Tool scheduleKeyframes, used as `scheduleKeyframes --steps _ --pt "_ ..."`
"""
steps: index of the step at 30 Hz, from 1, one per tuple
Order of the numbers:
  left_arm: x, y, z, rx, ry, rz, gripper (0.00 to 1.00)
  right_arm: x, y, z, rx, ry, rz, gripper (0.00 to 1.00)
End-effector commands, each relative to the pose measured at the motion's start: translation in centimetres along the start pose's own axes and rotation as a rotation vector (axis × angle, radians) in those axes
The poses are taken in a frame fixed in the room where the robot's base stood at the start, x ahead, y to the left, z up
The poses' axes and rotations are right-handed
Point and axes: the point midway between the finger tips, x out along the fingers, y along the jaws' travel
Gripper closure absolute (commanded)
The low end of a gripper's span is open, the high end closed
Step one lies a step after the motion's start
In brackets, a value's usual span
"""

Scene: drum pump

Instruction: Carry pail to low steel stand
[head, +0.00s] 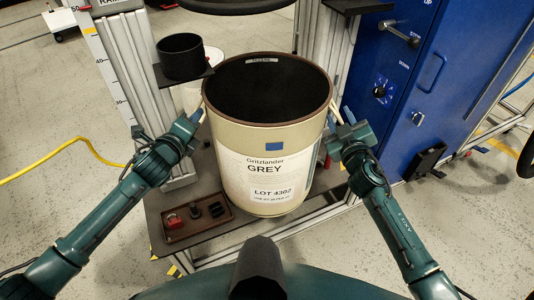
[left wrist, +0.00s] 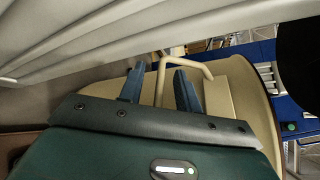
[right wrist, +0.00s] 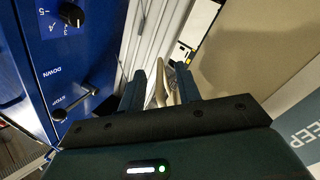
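The pail (head: 270,165) is a large cream drum with a dark open top and a label reading GREY, LOT 4302. It stands upright on a dark platform (head: 225,235) between metal columns. My left gripper (head: 197,115) is at its left side; in the left wrist view its open fingers straddle a cream handle (left wrist: 162,78), with gaps showing. My right gripper (head: 337,112) is at its right side; in the right wrist view its open fingers are either side of the other handle (right wrist: 161,85). I cannot make out a low steel stand.
A dark tray (head: 190,225) with small parts lies at the platform's front left. A black cup (head: 181,56) stands on a small shelf left of the pail. A blue cabinet (head: 425,75) with knobs is at right. A yellow cable (head: 50,160) crosses the floor at left.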

Motion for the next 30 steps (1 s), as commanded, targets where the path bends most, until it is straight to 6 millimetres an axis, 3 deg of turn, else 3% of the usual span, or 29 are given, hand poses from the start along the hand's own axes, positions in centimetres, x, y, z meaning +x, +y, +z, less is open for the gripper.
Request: scheduleKeyframes --steps 2,15,30 --pt "-0.01 -0.01 0.0 0.0 0.0 0.0 0.67 -0.02 -0.01 -0.01 0.0 0.0 0.0 0.67" --pt "-0.04 0.01 0.02 0.0 -0.001 0.0 1.0 -0.05 0.01 0.01 0.0 0.0 0.0 1.0" --pt "-0.04 0.03 0.03 0.0 -0.001 0.001 1.0 -0.05 0.05 0.02 0.001 0.0 0.001 1.0"
